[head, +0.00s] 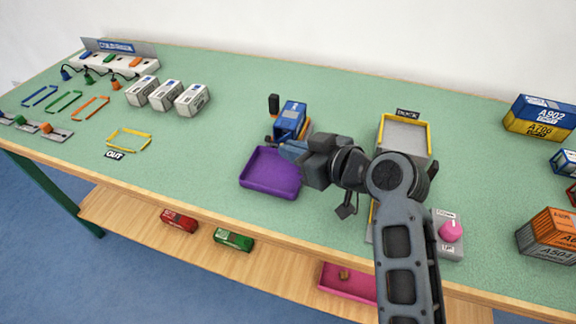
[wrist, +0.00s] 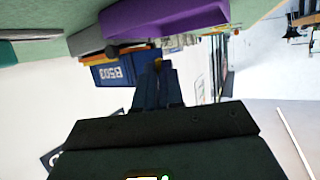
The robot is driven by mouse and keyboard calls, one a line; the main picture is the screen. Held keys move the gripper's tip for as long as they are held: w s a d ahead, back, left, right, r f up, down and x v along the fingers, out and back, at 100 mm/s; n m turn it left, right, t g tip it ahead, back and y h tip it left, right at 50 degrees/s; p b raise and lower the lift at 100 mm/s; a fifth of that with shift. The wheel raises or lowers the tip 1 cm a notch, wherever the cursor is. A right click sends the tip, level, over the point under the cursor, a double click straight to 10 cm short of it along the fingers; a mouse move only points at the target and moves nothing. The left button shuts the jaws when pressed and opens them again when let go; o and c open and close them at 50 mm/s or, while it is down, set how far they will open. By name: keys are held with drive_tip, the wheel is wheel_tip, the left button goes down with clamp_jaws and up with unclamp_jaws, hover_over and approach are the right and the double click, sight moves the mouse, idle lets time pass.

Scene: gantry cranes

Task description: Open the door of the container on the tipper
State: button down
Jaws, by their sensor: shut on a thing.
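The blue container (head: 291,117) sits on the tipper behind the purple tray. It also shows in the wrist view, marked B503 (wrist: 112,73). My gripper (head: 284,147) is at the near end of the container, close above the purple tray. Most of the tipper is hidden.
The empty purple tray (head: 270,188) lies in front of the container. White boxes (head: 167,95) stand to the left. A yellow-edged dock (head: 404,133) and a pink button (head: 450,231) are to the right, partly behind my arm. More containers (head: 540,118) stand far right.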

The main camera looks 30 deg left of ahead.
drive_tip(key=n+g+b, duration=0.1)
drive_tip(key=b, duration=0.1)
drive_tip(key=w+n+g+b, duration=0.1)
drive_tip(key=g, duration=0.1)
drive_tip(key=d+n+g+b, duration=0.1)
drive_tip(key=n+b, duration=0.1)
drive_tip(key=shift+w+d+f+g+b, duration=0.1)
drive_tip(key=shift+w+f+g+b, duration=0.05)
drive_tip(key=shift+f+g+b, duration=0.2)
drive_tip(key=shift+w+d+r+n+g+b, duration=0.1)
drive_tip(key=shift+w+n+g+b, duration=0.05)
drive_tip(key=shift+n+g+b, duration=0.3)
drive_tip(key=shift+w+d+r+n+g+b, duration=0.1)
drive_tip(key=shift+n+g+b, duration=0.3)
drive_tip(key=shift+b, duration=0.1)
drive_tip(key=c, duration=1.2)
unclamp_jaws()
drive_tip(key=shift+r, duration=0.1)
drive_tip(key=shift+c, duration=0.2)
drive_tip(key=v, duration=0.7)
drive_tip(key=shift+w+d+r, duration=0.2)
drive_tip(key=shift+w+d, duration=0.05)
